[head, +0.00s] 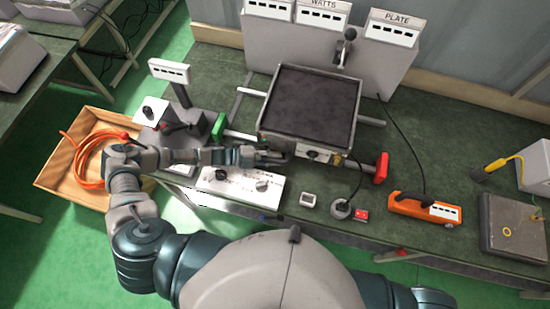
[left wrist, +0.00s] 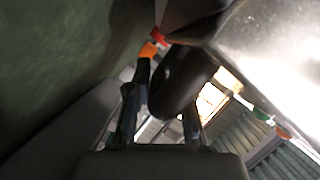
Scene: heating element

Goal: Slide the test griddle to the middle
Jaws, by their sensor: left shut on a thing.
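The test griddle (head: 310,102), a dark square plate in a metal frame, sits on metal rails at the back middle of the bench. Its front face carries a knob (head: 315,155). My left gripper (head: 277,156) reaches in from the left to the griddle's front left corner. In the left wrist view its fingers (left wrist: 160,112) are shut on a dark rounded part (left wrist: 184,82), which seems to be a handle of the griddle. The exact contact is hidden in the head view. My right gripper is out of view.
A green block (head: 218,127) lies left of the griddle and a red block (head: 381,168) right of it, by the rails. A white control panel (head: 240,186) lies in front. An orange tool (head: 424,208) lies on the right. A wooden crate (head: 60,178) stands at left.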

